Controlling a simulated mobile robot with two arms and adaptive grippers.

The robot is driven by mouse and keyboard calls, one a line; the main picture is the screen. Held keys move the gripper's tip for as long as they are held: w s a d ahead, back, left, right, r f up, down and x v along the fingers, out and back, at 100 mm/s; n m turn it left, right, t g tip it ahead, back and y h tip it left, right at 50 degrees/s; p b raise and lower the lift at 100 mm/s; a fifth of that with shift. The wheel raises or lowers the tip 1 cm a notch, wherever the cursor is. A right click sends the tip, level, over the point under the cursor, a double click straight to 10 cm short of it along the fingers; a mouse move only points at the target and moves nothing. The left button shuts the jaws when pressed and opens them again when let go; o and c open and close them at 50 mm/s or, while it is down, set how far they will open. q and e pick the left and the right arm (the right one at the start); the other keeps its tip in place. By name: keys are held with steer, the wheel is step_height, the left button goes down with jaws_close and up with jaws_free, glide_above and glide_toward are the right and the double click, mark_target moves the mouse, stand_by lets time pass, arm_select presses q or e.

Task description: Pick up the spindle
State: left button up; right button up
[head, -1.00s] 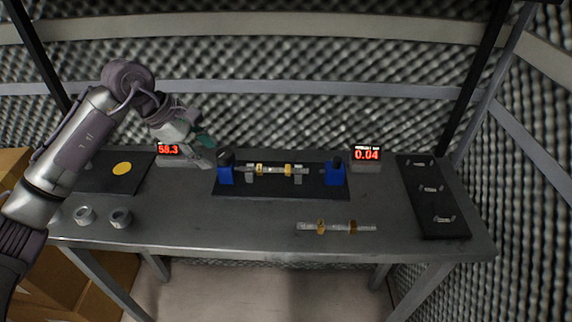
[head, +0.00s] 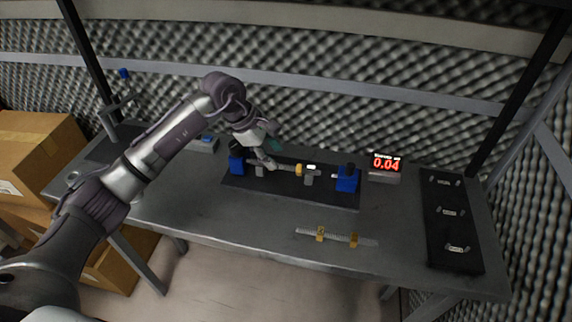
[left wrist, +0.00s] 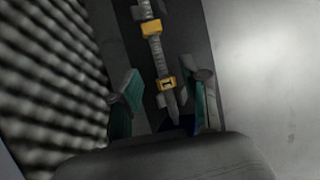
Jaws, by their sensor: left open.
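A grey spindle with yellow collars (head: 290,167) lies across the supports of a dark fixture with blue end blocks. In the left wrist view the spindle (left wrist: 156,52) runs between the green-padded fingers, with yellow collars showing. My left gripper (head: 268,160) is open over the left part of this spindle; the fingers stand apart on either side of it, and I cannot tell whether they touch it. The gripper hides part of the spindle in the head view. A second, similar spindle (head: 336,237) lies on the table near the front edge. My right gripper is not in view.
The fixture base (head: 290,196) sits mid-table. A red-digit display (head: 385,166) reads 0.04 at its right. A black board (head: 450,225) with several small parts lies at the right. Cardboard boxes (head: 35,155) stand at the left. The front of the table is mostly clear.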

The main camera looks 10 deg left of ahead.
mark_target(283, 165)
arm_select(q)
steer(key=shift+w+d+f+p, duration=0.1)
steer(key=shift+d+f+p, duration=0.15)
steer(key=shift+f+p, duration=0.25)
steer(key=x, duration=0.4)
steer(key=shift+w+a+f+p, duration=0.1)
steer(key=shift+w+f+p, duration=0.05)
steer(key=shift+p, duration=0.25)
jaws_close()
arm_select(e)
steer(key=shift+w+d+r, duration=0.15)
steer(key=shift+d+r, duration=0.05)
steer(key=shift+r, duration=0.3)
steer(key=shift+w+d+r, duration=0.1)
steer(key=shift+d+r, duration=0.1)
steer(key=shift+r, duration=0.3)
